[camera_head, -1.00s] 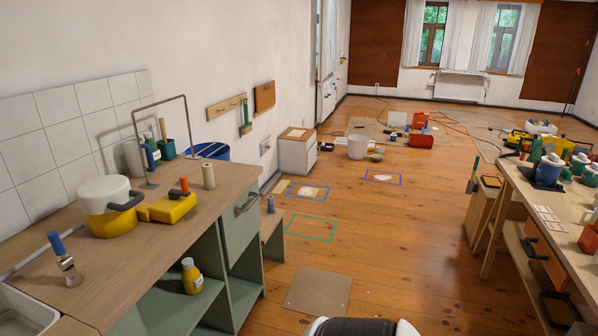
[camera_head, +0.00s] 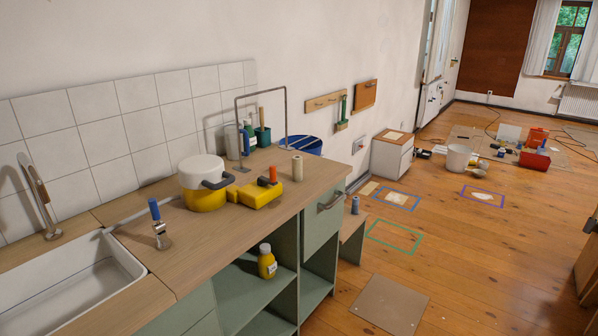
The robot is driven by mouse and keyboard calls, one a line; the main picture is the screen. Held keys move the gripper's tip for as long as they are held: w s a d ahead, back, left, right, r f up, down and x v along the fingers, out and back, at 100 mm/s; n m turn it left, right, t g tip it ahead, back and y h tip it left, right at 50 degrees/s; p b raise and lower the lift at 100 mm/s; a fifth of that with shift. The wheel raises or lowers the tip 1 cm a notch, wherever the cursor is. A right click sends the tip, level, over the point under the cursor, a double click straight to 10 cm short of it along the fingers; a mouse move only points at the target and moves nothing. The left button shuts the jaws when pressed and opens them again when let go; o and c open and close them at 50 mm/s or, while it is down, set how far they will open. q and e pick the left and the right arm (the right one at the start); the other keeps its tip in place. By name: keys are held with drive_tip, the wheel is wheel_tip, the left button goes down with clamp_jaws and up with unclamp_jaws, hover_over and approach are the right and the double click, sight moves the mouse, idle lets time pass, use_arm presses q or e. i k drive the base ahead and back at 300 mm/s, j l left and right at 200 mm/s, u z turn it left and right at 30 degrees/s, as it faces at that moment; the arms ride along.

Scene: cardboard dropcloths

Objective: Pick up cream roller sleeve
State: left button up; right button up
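The cream roller sleeve (camera_head: 297,167) stands upright near the far right end of the wooden counter (camera_head: 230,232), just right of a yellow block-shaped item with an orange handle (camera_head: 262,190). It appears free of contact with its neighbours. A second pale cylinder (camera_head: 232,142) stands farther back by the tiled wall, partly hidden behind other items. Neither of my grippers is in the head view.
A yellow pot with white lid (camera_head: 204,184) and a blue-handled brush (camera_head: 157,222) stand on the counter left of the sleeve. A white sink (camera_head: 75,285) is at the near left. Green cups with handles (camera_head: 262,136) stand at the back. Open floor lies right of the counter.

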sight(297, 161)
drive_tip(key=l+u, duration=0.1)
drive_tip(key=u, duration=0.5)
drive_tip(key=i+l+u, duration=0.25)
drive_tip(key=l+u, duration=0.25)
drive_tip(key=l, duration=0.15)
drive_tip(key=i+l+u, duration=0.2)
drive_tip(key=l, duration=0.2)
drive_tip(key=l+u, duration=0.25)
drive_tip(key=i+l, duration=0.05)
drive_tip(key=l, duration=0.05)
